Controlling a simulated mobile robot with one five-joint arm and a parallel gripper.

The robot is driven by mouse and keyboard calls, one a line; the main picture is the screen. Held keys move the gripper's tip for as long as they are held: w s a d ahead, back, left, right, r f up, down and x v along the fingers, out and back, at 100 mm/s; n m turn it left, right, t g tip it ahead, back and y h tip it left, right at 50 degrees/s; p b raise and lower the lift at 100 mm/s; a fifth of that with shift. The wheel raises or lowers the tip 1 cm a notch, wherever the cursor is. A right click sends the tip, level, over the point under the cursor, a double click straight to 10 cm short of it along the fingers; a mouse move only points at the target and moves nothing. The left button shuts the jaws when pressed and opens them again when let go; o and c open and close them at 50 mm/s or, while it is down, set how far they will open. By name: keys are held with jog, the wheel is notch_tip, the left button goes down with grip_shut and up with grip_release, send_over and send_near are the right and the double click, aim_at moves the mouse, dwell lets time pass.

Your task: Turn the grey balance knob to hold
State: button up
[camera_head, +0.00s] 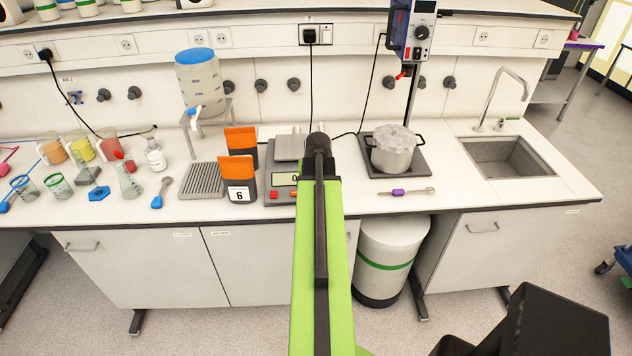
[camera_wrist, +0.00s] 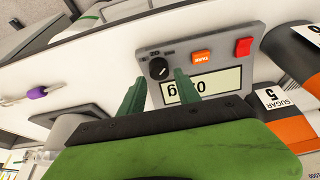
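The grey balance (camera_head: 281,200) stands on the bench, with a metal pan at its back; my arm hides its right side in the head view. In the wrist view its front panel (camera_wrist: 222,57) shows upside down, with a dark round knob (camera_wrist: 158,68) bearing a pale pointer line. The small marks around the knob are too small to read. My gripper (camera_wrist: 160,73) is open, its two green fingers apart, with the tips at either side of the knob. I cannot tell whether they touch it. One finger partly covers the display (camera_wrist: 218,82).
An orange button (camera_wrist: 202,57) and a red switch (camera_wrist: 243,47) sit beside the knob. Orange-and-black containers (camera_head: 241,167) stand close left of the balance. A pot (camera_head: 394,150) on a dark plate and a purple-handled tool (camera_head: 405,191) are to the right.

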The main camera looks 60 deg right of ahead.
jog(key=p+v, duration=1.1)
jog(key=v, duration=0.3)
jog(key=shift+w, duration=0.1)
jog(key=w+a+f+n+t+y+b, duration=0.1)
jog(key=w+a+f+n+b, duration=0.25)
jog(key=w+a, duration=0.9)
jog(key=w+a+f+n+y+b, duration=0.1)
jog(key=w+a+f+n+b, duration=0.3)
jog(key=w+a, duration=0.85)
jog(key=a+f+n+g+y+b, duration=0.1)
jog(key=a+f+b, duration=0.15)
jog(key=a, duration=0.85)
jog(key=a+f+n+y+b, duration=0.15)
jog(key=a+f, duration=0.25)
jog(key=a, duration=0.7)
jog(key=s+a+n+g, duration=0.1)
jog(key=s+a+g, duration=0.1)
jog(key=s+a, duration=0.3)
jog(key=shift+s+f+g+h+b, duration=0.3)
jog(key=shift+s+h+b, duration=0.05)
jog(key=shift+s+b, duration=0.1)
